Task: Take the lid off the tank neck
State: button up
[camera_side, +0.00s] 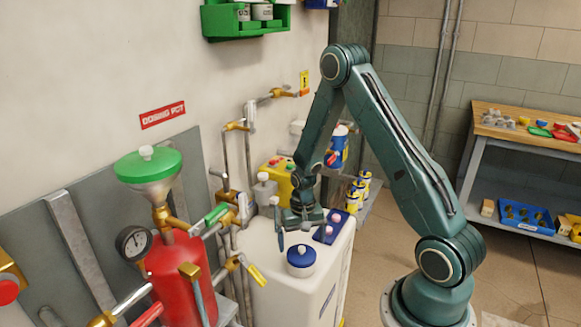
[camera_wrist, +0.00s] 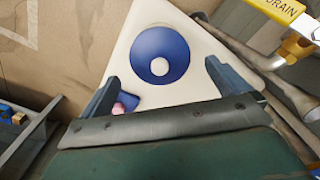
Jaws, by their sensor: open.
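The blue round lid (camera_side: 300,257) with a pale knob sits on top of the white tank (camera_side: 325,275). My gripper (camera_side: 304,233) is open and empty. It hangs above the tank top, behind the lid in the side view and apart from it. Its two fingers also show in the wrist view (camera_wrist: 161,72).
A red dosing pot (camera_side: 180,270) with a green-lidded funnel (camera_side: 147,170), pipes and a yellow-handled valve (camera_side: 256,275) crowd the left. A workbench (camera_side: 520,140) stands at the right.

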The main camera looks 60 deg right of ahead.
aim_at(302, 247)
jog(key=shift+f, duration=1.65)
jog(key=shift+c, duration=0.2)
jog(key=c, duration=0.9)
